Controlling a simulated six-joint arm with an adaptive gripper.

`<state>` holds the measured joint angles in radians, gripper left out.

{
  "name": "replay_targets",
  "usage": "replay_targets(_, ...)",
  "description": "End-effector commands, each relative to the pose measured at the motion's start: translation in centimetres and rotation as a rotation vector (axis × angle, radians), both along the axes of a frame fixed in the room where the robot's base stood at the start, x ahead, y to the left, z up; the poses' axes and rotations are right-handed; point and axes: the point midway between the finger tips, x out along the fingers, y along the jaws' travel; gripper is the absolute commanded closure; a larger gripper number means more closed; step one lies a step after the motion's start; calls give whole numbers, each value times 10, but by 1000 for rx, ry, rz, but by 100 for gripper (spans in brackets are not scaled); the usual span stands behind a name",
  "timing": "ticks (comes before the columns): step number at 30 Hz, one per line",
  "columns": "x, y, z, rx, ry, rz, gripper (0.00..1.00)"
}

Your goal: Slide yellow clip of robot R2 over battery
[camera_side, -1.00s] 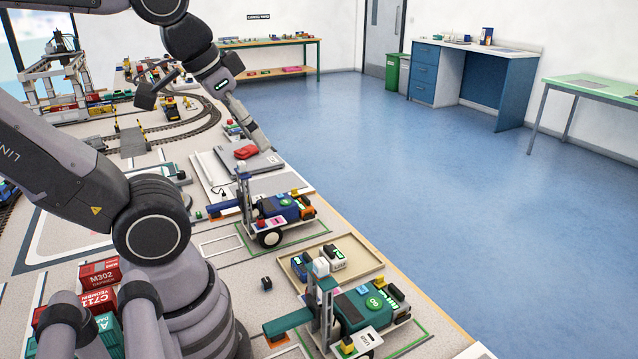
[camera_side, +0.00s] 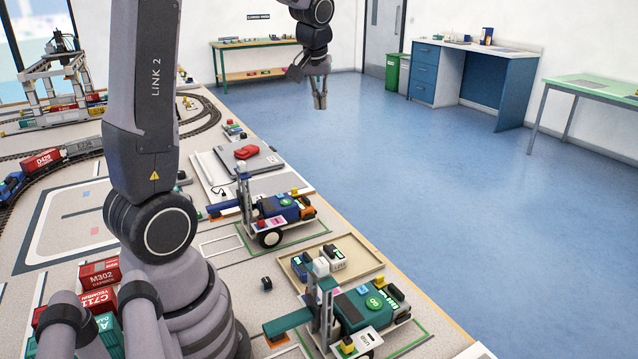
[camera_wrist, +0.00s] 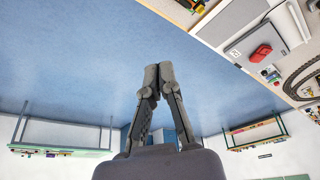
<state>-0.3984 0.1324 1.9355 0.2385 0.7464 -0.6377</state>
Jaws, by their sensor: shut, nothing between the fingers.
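Two small wheeled robots stand at the table's right edge in the side view: a blue one (camera_side: 278,207) and a green one (camera_side: 355,306). I cannot read which is R2. The blue one carries a small yellow part (camera_side: 294,192). The green one has dark blocks with green and yellow on its rear (camera_side: 396,292) and a yellow piece (camera_side: 347,345) at its near side. I cannot tell which part is the clip or the battery. My gripper (camera_side: 320,103) is shut and empty, high up and far from both robots; the wrist view shows its fingertips together (camera_wrist: 158,70).
A tan tray (camera_side: 365,262) with dark-and-white blocks lies between the robots. A red object (camera_side: 246,152) rests on a grey panel behind the blue robot. Red and teal containers (camera_side: 100,290) stand near my base. Blue floor is open beyond the table.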

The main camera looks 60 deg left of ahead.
Motion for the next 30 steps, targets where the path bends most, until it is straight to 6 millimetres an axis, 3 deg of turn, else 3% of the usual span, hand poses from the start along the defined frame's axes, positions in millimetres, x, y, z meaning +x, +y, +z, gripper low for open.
replay_targets(1,11,23,-17,-8,13,69,100)
replay_targets(6,35,99,-75,-17,25,294,100)
replay_targets(12,38,176,-151,-27,28,524,100)
replay_targets(15,33,201,-182,-31,29,604,100)
replay_targets(21,26,225,-213,-34,26,684,100)
replay_targets(30,25,227,-216,-33,26,690,100)
